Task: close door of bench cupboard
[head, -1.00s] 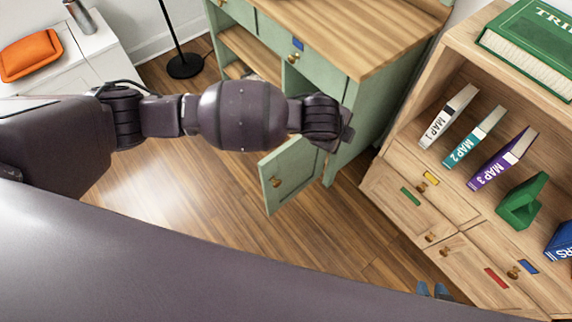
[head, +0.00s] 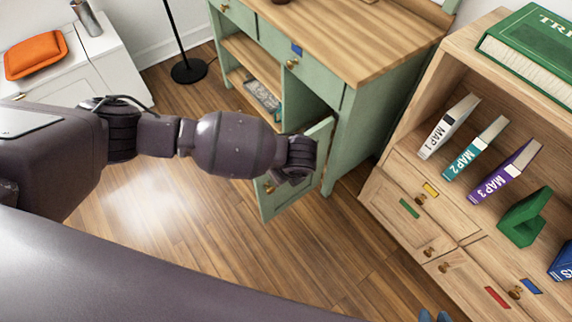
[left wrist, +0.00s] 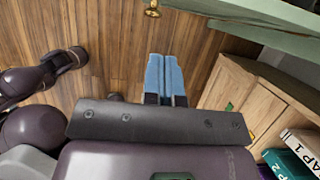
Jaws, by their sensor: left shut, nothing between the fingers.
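The green bench cupboard (head: 352,140) has a wooden top. Its door (head: 292,200) stands open, swung out over the floor, with a brass knob (head: 270,188). My left arm crosses the head view, and its wrist covers part of the door; its gripper is hidden there. In the left wrist view, my left gripper (left wrist: 165,58) has its blue fingers together and empty, over the floor. A green panel (left wrist: 250,14) and a brass knob (left wrist: 152,9) show beyond it. Only the blue tips of my right gripper (head: 434,316) show at the head view's bottom edge.
A wooden bookcase (head: 445,205) with map books and drawers stands close on the right. A white cabinet (head: 100,65) with an orange cushion (head: 33,54) is at the left. A lamp stand (head: 188,70) is behind. The floor (head: 220,250) before the door is clear.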

